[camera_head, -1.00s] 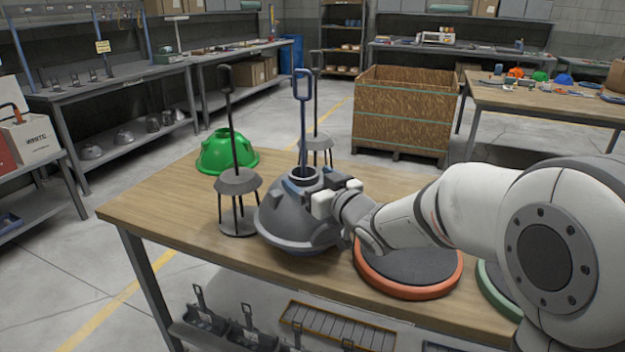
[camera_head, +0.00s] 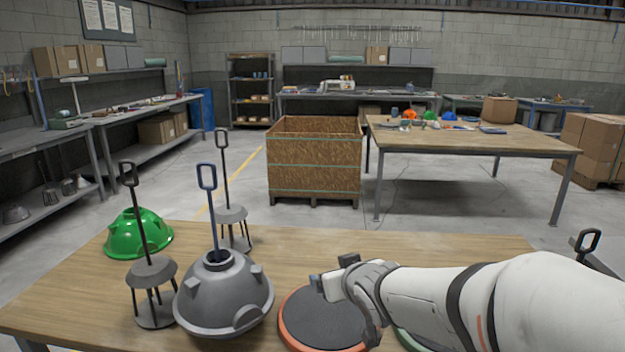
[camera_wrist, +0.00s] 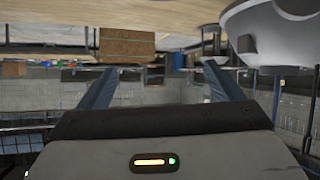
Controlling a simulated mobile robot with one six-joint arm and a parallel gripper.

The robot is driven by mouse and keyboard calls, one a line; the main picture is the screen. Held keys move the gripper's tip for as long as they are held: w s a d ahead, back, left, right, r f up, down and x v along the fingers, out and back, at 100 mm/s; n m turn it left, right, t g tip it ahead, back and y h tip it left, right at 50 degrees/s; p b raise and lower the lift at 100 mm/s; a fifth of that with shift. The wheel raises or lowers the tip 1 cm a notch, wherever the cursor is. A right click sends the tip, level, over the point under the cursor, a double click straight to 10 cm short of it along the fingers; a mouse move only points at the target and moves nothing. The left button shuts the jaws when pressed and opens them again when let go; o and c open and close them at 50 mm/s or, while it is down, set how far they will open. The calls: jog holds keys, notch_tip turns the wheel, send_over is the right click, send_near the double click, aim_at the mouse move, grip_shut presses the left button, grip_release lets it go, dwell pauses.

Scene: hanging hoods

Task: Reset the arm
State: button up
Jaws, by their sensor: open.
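My gripper (camera_head: 333,274) is open and empty above the round orange-rimmed pad (camera_head: 318,322), to the right of the grey hood. In the wrist view its two fingers (camera_wrist: 160,88) are spread apart with nothing between them. The grey hood (camera_head: 222,297) sits on the wooden table with a blue-handled rod (camera_head: 208,205) rising through its top opening. It also shows in the wrist view (camera_wrist: 270,35) at the upper right, apart from the fingers. A green hood (camera_head: 138,235) sits at the table's left.
Two dark stands (camera_head: 152,275) (camera_head: 233,215) with tall handles stand beside and behind the grey hood. Part of a green-rimmed pad (camera_head: 412,343) shows under my arm. A wooden crate (camera_head: 313,160) stands on the floor beyond the table. The tabletop behind my gripper is clear.

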jog(key=s+d+r+m+g+h+p, duration=0.1)
jog(key=s+d+m+g+p, duration=0.1)
jog(key=s, duration=0.8)
jog(key=s+d+r+m+g+h+p, duration=0.1)
jog(key=s+d+g+p, duration=0.4)
jog(key=s, duration=0.6)
jog(key=d+m+g+h, duration=0.1)
jog(key=d+g, duration=0.1)
jog(key=d, duration=0.1)
jog(key=shift+d+r, duration=0.25)
jog(key=shift+c, duration=0.4)
